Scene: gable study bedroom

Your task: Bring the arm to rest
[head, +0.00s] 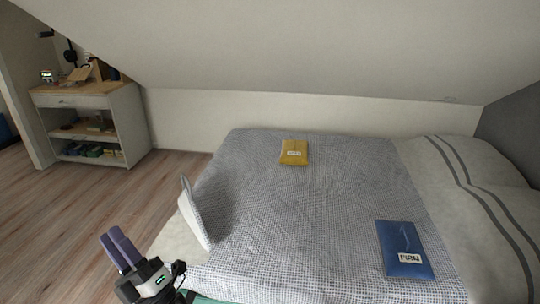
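My gripper (113,235) is at the lower left of the head view, above the wooden floor and beside the bed's left end. Its two purple fingers lie side by side with no clear gap, and I see nothing between them. The dark and white gripper body is below the fingers. The rest of my arm is mostly out of view at the bottom edge.
The bed (330,210) has a checked cover, with a yellow packet (294,152) and a blue packet (405,245) on it. A pale upright panel (195,213) stands close to my gripper. A white shelf unit (95,105) is at the back left. Floor (60,220) is clear.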

